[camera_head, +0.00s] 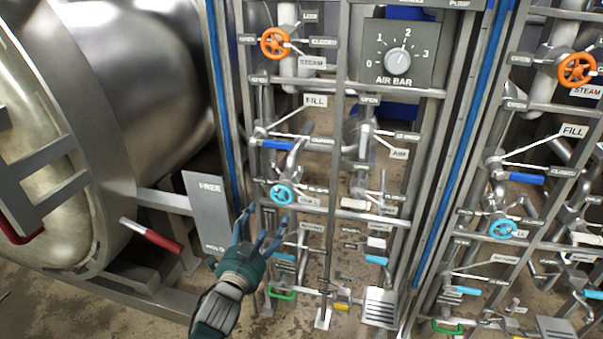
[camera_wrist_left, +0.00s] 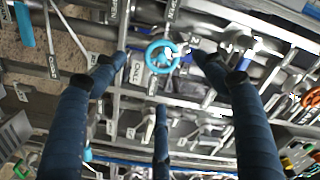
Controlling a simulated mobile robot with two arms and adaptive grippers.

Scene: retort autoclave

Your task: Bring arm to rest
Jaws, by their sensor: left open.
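My left gripper (camera_head: 259,230) comes in from the bottom left of the head view, with dark teal and blue fingers spread apart. It is open and empty, in front of the valve panel. A light blue handwheel (camera_head: 282,194) is just beyond and above its fingertips. In the left wrist view the blue fingers (camera_wrist_left: 160,95) are spread wide, and the light blue handwheel (camera_wrist_left: 163,56) shows between them, apart from the fingers as far as I can tell. My right gripper is not in view.
A large steel autoclave vessel (camera_head: 165,75) stands at the left, with a red-handled lever (camera_head: 152,236) near it. The panel carries orange steam handwheels (camera_head: 275,42), a blue fill lever (camera_head: 277,145), a green handle (camera_head: 282,293) and an air dial (camera_head: 398,61). A second similar panel stands at the right.

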